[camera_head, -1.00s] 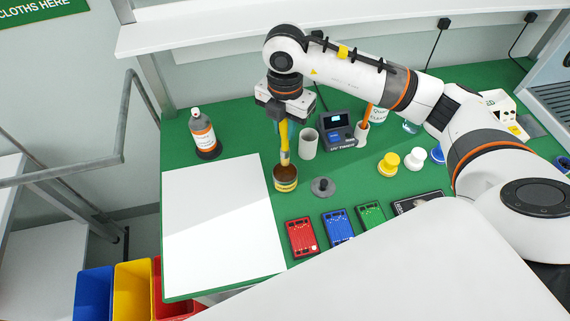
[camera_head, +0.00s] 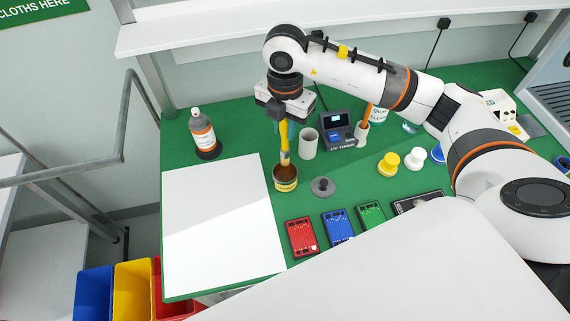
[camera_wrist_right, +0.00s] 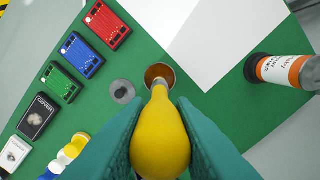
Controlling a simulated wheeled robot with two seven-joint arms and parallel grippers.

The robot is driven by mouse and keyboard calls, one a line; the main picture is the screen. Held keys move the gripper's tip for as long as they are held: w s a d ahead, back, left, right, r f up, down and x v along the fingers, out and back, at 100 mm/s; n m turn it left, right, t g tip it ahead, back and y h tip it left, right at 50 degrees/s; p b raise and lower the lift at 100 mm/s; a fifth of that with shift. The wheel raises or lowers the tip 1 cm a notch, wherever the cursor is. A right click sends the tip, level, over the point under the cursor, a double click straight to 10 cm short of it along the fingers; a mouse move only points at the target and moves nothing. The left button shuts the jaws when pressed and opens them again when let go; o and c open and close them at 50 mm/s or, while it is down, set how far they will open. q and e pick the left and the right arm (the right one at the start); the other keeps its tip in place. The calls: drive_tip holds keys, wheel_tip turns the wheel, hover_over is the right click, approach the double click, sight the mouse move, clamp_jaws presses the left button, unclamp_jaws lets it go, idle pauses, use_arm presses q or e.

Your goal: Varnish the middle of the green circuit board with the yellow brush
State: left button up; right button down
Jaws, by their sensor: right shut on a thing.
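The yellow brush (camera_head: 284,136) is upright, held by its handle in my right gripper (camera_head: 281,120). Its lower end is at the mouth of a small open pot (camera_head: 286,184) with brown liquid; the bristles are hidden. In the right wrist view the brush handle (camera_wrist_right: 160,140) fills the space between the teal fingers, over the pot (camera_wrist_right: 160,72). The green circuit board (camera_head: 371,214) lies flat on the green mat, right of the blue and red boards. It also shows in the right wrist view (camera_wrist_right: 62,82). My left gripper is not in view.
A grey lid (camera_head: 323,187) lies beside the pot. The blue board (camera_head: 338,225) and red board (camera_head: 301,236) are in the front row. A grey cup (camera_head: 308,144) and UV timer (camera_head: 338,130) stand behind the pot.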

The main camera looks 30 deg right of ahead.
idle(0.5)
drive_tip(key=shift+r+p, duration=1.3)
drive_tip(key=shift+r, duration=0.8)
drive_tip(key=shift+f, duration=0.1)
